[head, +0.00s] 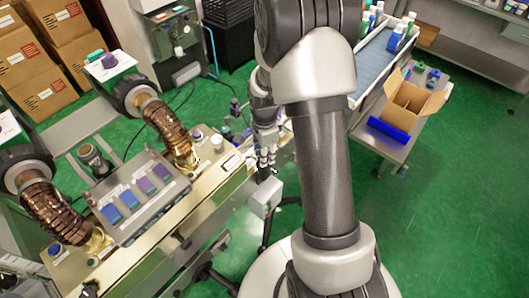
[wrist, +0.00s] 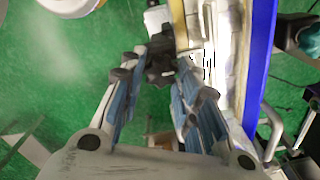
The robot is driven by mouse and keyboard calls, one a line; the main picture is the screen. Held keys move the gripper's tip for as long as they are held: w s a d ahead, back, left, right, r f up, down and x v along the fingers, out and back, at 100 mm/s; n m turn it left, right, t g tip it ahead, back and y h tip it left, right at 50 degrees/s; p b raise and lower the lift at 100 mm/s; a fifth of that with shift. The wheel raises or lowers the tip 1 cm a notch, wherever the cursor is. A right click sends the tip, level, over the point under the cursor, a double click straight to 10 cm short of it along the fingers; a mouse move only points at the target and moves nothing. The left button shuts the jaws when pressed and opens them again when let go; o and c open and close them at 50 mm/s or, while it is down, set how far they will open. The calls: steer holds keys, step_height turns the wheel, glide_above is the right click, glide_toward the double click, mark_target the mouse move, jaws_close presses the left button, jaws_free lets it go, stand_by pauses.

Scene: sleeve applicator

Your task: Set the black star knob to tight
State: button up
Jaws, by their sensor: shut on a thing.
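The black star knob (wrist: 160,54) shows in the wrist view, top centre, between the ends of my gripper's fingers (wrist: 160,74). A pale block lies just beyond it. My gripper is shut on the knob, with one finger on each side.
A control panel with several coloured displays (head: 142,197) and two bronze coiled hoses (head: 168,128) stand left of my gripper. Green floor is clear at lower right.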

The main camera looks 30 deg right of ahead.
steer(key=o, duration=1.1)
steer(key=shift+c, duration=0.2)
steer(key=shift+r, duration=0.1)
step_height(320, 180, up, 12)
